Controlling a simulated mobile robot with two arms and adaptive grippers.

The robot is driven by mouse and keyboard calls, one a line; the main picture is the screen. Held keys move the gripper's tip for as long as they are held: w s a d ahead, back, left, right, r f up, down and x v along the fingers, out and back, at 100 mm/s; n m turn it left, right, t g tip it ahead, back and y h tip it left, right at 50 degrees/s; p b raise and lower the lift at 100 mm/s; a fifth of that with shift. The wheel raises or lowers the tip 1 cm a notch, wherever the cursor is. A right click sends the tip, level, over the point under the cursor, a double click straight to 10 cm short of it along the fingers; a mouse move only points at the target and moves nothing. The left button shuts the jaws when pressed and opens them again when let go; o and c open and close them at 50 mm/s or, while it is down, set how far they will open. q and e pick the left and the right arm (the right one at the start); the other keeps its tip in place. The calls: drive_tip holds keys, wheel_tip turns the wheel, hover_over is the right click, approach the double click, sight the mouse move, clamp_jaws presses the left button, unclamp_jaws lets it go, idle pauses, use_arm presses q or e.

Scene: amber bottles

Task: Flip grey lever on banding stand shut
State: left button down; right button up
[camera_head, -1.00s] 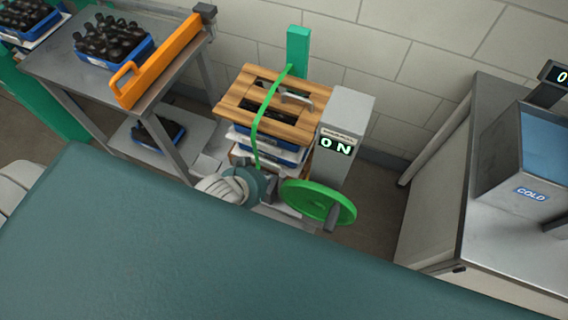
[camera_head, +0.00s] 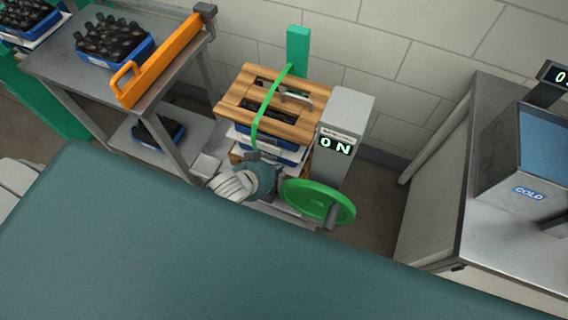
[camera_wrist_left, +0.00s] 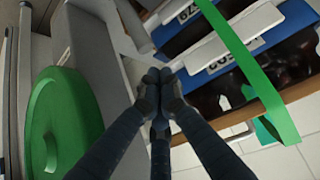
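The banding stand's grey column (camera_head: 346,115) has a lit ON display and a green handwheel (camera_head: 318,201). A green strap (camera_head: 268,100) runs over a wooden board (camera_head: 233,98) on stacked blue trays. My left gripper (camera_head: 252,156) is low in front of the stack, left of the wheel. In the left wrist view its fingers (camera_wrist_left: 158,80) meet at the tips, with nothing visible between them. The wheel (camera_wrist_left: 62,125) is left of them and the strap (camera_wrist_left: 250,70) right, both apart from them. I cannot clearly pick out the grey lever; the gripper may hide it. My right gripper is not in view.
A grey table (camera_head: 62,66) at left holds a blue tray of dark bottles (camera_head: 113,42) and an orange guard (camera_head: 160,62). A steel counter (camera_head: 480,225) with a COLD basin (camera_head: 535,150) stands at right. My teal body fills the foreground.

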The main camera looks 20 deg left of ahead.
use_arm(q)
drive_tip(key=x, duration=0.6)
